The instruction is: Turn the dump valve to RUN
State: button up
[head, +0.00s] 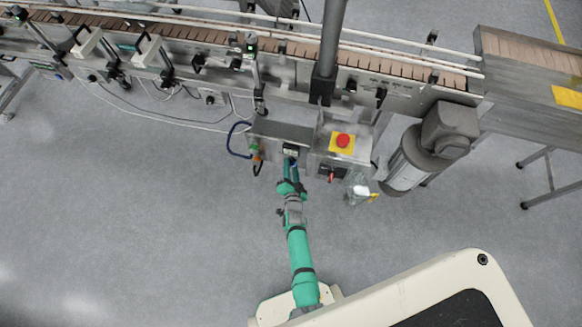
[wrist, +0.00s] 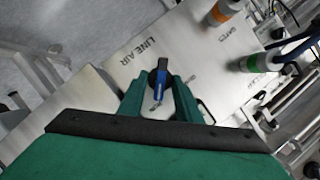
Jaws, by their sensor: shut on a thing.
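Other small lettering beside the valve is too blurred to read, so the lever's setting cannot be told. In the head view my gripper (head: 291,157) reaches the front of the grey box (head: 280,132) below the conveyor; the handle is mostly hidden there.
A red emergency-stop button (head: 343,141) on a yellow plate and a red switch (head: 331,177) are just right of my gripper. A blue hose (head: 235,146) loops on its left. A grey motor (head: 405,165) stands farther right. The floor (head: 130,220) at left is clear.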

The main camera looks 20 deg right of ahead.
jog(key=o, duration=1)
jog(key=shift+o, duration=0.2)
jog(key=shift+s, duration=0.15)
jog(key=v, duration=1)
jog(key=shift+s+r, duration=0.2)
jog(key=shift+s, duration=0.05)
jog(key=shift+s+a, duration=0.1)
jog(key=shift+a, duration=0.05)
